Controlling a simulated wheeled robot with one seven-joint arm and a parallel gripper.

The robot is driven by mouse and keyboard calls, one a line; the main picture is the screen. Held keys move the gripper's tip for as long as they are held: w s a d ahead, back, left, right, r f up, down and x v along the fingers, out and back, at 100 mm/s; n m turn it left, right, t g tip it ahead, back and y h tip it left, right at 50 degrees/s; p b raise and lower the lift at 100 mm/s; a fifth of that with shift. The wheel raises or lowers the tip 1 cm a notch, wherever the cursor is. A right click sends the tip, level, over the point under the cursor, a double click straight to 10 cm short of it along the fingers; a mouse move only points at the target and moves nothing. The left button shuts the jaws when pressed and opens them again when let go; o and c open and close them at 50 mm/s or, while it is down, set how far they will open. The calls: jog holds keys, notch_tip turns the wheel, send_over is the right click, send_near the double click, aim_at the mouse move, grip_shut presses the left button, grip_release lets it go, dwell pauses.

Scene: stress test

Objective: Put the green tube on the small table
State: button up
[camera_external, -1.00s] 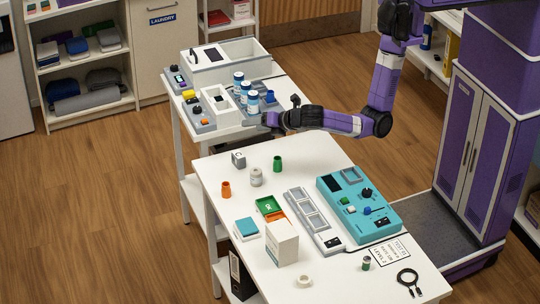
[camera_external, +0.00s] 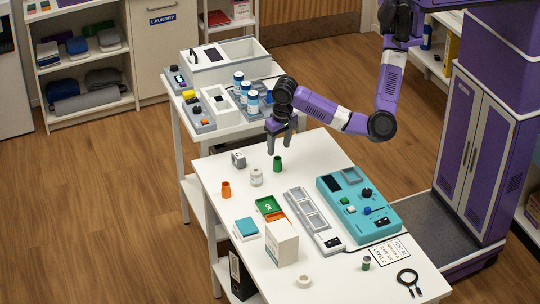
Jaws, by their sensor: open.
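The green tube (camera_external: 278,164) stands upright on the near white table (camera_external: 320,151), toward its back edge. My gripper (camera_external: 280,148) points down above and just behind the tube, its two dark fingers parted and nothing between them. The fingertips appear close to the tube's top; whether they touch it I cannot tell. Two white tables stand end to end; the farther, smaller-looking one (camera_external: 222,135) holds devices and bottles.
An orange tube (camera_external: 226,190), a grey-white cylinder (camera_external: 256,177) and a grey cube (camera_external: 238,159) stand near the green tube. A teal device (camera_external: 359,206) and a grey tray strip (camera_external: 312,221) lie to the right.

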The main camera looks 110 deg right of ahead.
aim_at(277, 159)
jog(key=shift+f+m, duration=0.2)
jog(key=shift+m, duration=0.2)
jog(key=shift+d+f+p, duration=0.2)
jog(key=shift+f+p, duration=0.05)
jog(key=shift+f, duration=0.95)
jog(key=shift+d+f+p, duration=0.2)
jog(key=shift+d+f, duration=0.05)
jog(key=shift+f, duration=1)
jog(key=shift+d+f+p, duration=0.2)
jog(key=shift+f+p, duration=0.05)
jog(key=shift+f, duration=0.95)
jog(key=shift+c, duration=0.2)
grip_shut()
